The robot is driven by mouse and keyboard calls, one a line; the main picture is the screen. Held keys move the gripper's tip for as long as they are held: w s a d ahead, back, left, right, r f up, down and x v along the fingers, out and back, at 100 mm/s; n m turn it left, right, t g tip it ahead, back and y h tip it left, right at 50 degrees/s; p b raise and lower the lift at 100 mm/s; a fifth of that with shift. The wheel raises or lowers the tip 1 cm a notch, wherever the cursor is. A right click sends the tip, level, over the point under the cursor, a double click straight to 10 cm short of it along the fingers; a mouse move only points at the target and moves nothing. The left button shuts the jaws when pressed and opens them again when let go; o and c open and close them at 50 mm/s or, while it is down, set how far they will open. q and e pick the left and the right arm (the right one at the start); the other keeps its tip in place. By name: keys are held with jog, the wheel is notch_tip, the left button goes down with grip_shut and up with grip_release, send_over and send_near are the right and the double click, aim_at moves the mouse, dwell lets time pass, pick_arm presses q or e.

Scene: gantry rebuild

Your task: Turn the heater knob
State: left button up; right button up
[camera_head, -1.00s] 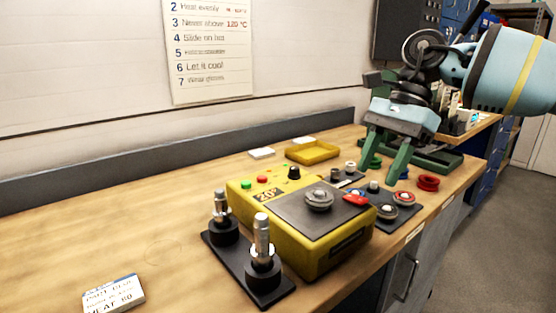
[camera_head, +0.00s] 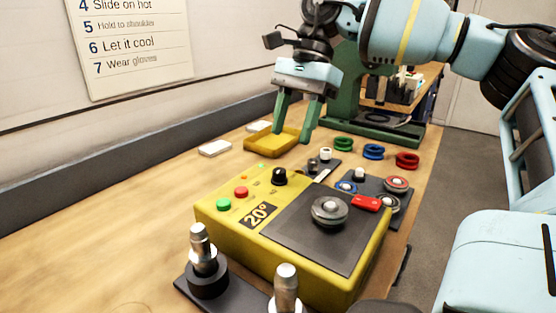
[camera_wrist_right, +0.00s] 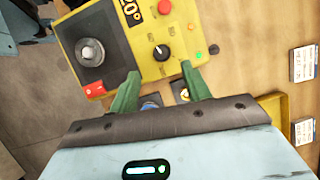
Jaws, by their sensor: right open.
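The yellow heater (camera_head: 245,236) stands on the wooden bench, with a dark top plate and a "20°" display. Its black heater knob (camera_head: 279,176) sits on the panel near the back corner. The knob also shows in the right wrist view (camera_wrist_right: 161,52), just beyond the gap between my fingertips. A green button (camera_head: 223,204) and a red button (camera_head: 241,192) are beside it. My right gripper (camera_head: 291,135) is open and empty, fingers pointing down, above and behind the knob and apart from it. My left gripper is not in view.
A yellow tray (camera_head: 262,147) and white blocks lie behind the heater. Green, blue and red rings (camera_head: 407,160) and a dark plate of small parts (camera_head: 372,184) are to its right. A black stand with metal posts (camera_head: 201,243) is in front. The bench's left is clear.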

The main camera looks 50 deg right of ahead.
aim_at(280, 170)
jog(key=x, duration=0.6)
jog(key=shift+w+a+f, duration=0.1)
jog(key=shift+a+f, duration=0.05)
jog(key=shift+f, duration=0.2)
jog(key=shift+a+f, duration=0.1)
jog(key=shift+f, duration=0.15)
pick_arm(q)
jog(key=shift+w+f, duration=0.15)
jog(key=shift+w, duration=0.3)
pick_arm(e)
jog(key=shift+c, duration=0.5)
jog(key=c, duration=0.9)
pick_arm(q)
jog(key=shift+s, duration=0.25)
